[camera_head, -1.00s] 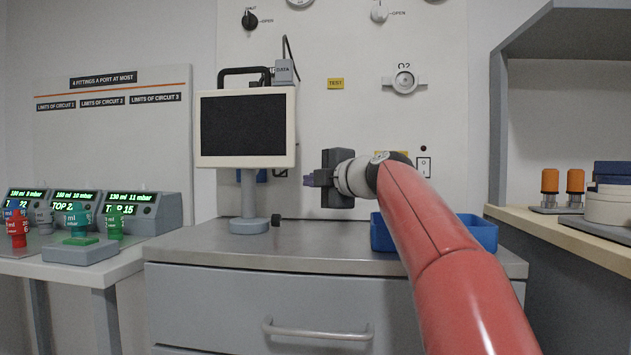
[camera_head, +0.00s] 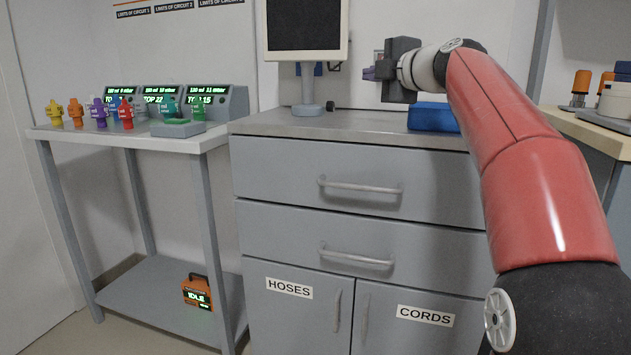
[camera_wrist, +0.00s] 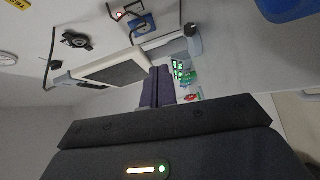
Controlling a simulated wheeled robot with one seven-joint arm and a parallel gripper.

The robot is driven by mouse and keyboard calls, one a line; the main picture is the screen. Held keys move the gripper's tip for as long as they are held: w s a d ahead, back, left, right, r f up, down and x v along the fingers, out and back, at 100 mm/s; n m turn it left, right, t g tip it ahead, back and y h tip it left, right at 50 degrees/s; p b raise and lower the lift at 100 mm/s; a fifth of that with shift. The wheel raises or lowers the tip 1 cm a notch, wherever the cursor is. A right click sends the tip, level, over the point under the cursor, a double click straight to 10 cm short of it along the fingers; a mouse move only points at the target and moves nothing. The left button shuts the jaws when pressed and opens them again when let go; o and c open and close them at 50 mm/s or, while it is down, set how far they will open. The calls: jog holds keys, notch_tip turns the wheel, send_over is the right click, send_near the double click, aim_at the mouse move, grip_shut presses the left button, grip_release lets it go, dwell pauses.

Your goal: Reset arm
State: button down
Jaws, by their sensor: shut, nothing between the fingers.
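My gripper (camera_head: 371,73) is held up above the back part of the grey cabinet top, to the right of the monitor (camera_head: 307,28). Its fingers point left in the head view. In the wrist view the two purple-grey fingers (camera_wrist: 157,86) lie together with nothing between them. My red arm reaches in from the right of the head view. The gripper looks clear of the cabinet top and the monitor.
A blue bin (camera_head: 432,117) sits on the grey cabinet (camera_head: 300,125), partly behind my arm. At left, a table (camera_head: 60,134) bears several coloured fittings and display boxes (camera_head: 222,103). An orange IDLE device (camera_head: 197,292) stands on its lower shelf. A wooden shelf (camera_head: 590,128) is at right.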

jog(key=shift+s+a+f+m, duration=0.15)
jog(key=shift+s+f+m, duration=0.25)
jog(key=shift+s, duration=0.35)
jog(key=s+d+f+m+g+h, duration=0.2)
jog(key=s+f+m+g+h, duration=0.25)
jog(key=s+f+m, duration=1.1)
jog(key=s+d+f+m+g+h, duration=0.25)
jog(key=s+f+m+g, duration=0.3)
jog(key=s+f, duration=1.75)
notch_tip(320, 180, up, 12)
jog(key=p, duration=1.3)
jog(key=shift+w+a+r+m+h+p, duration=0.2)
jog(key=shift+m+h+p, duration=0.1)
jog(key=shift+h, duration=0.1)
jog(key=shift+f, duration=0.1)
